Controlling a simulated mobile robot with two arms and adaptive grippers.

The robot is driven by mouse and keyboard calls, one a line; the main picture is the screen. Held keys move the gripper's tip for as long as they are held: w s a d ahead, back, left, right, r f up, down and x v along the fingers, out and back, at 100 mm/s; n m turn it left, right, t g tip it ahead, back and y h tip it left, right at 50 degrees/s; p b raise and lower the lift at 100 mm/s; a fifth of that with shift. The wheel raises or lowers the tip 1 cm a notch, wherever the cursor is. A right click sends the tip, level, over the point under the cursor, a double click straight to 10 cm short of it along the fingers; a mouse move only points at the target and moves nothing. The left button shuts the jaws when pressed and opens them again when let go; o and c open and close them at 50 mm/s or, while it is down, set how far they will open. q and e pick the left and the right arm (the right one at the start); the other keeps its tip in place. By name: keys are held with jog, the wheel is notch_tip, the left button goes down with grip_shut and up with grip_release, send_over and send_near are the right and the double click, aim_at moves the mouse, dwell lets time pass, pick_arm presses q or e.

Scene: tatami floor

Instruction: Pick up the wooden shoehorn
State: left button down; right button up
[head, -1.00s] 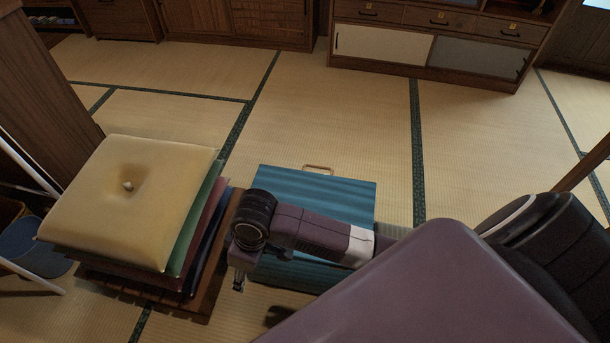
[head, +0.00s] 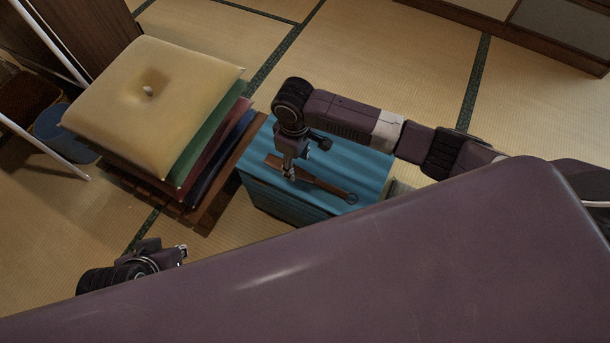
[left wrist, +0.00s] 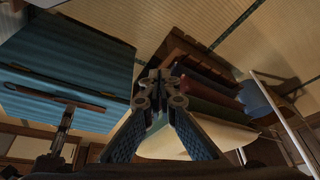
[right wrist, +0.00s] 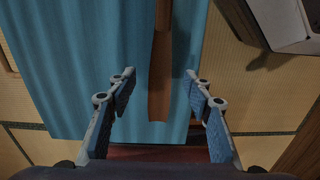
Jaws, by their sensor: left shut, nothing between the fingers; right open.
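The wooden shoehorn (head: 325,185) is a long brown strip lying flat on top of a blue striped box (head: 352,163). In the right wrist view, the shoehorn (right wrist: 160,70) runs down the picture between the two fingers. My right gripper (head: 290,174) is open over the shoehorn, with space on both sides of it. The fingers hide part of the shoehorn in the head view. The shoehorn (left wrist: 52,92) also shows in the left wrist view. My left gripper (head: 183,252) is shut and empty, low at the left, apart from the box.
A stack of cushions, yellow on top (head: 150,95), stands on a wooden base left of the box. White poles (head: 45,40) and a blue round thing (head: 65,133) are further left. Open tatami (head: 400,70) lies behind the box.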

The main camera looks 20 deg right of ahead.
notch_tip(320, 180, down, 3)
jog(key=shift+r+b, duration=0.1)
jog(key=shift+b, duration=0.45)
pick_arm(q)
jog(key=w+d+r+t, duration=0.2)
jog(key=w+r+t, duration=0.1)
jog(key=w, duration=0.4)
jog(key=shift+w+d+h, duration=0.15)
jog(key=shift+h, duration=0.25)
jog(key=shift+r, duration=0.1)
pick_arm(e)
jog(key=shift+c, duration=0.2)
jog(key=c, duration=1.2)
jog(key=shift+o, duration=0.2)
